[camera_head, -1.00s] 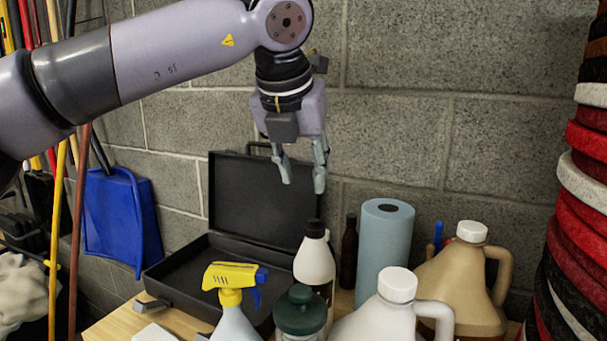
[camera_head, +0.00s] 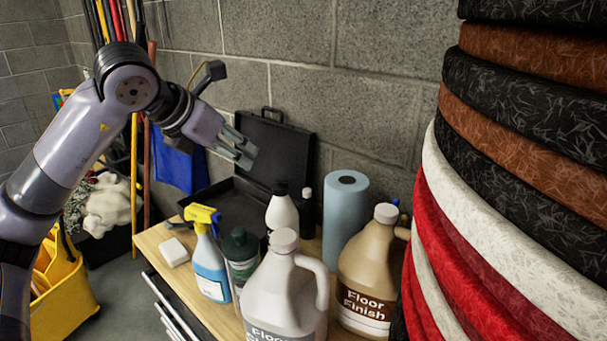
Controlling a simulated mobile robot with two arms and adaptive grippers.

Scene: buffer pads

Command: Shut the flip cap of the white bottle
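The white bottle (camera_head: 282,214) with a black cap (camera_head: 281,188) stands upright on the wooden bench top, behind the green-capped bottle. The cap is small in view, and I cannot tell whether its flip lid is up or down. My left gripper (camera_head: 246,154) is in the air above and to the left of the white bottle, in front of the open black case. Its fingers are apart with nothing between them, and it is not touching the bottle. My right gripper is not in view.
Around the white bottle stand a spray bottle (camera_head: 209,258), green-capped bottle (camera_head: 241,260), large white jug (camera_head: 285,290), tan floor finish jug (camera_head: 366,275), blue roll (camera_head: 345,220) and dark bottle (camera_head: 306,217). Behind is an open black case (camera_head: 272,150). Stacked pads (camera_head: 500,200) fill the right.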

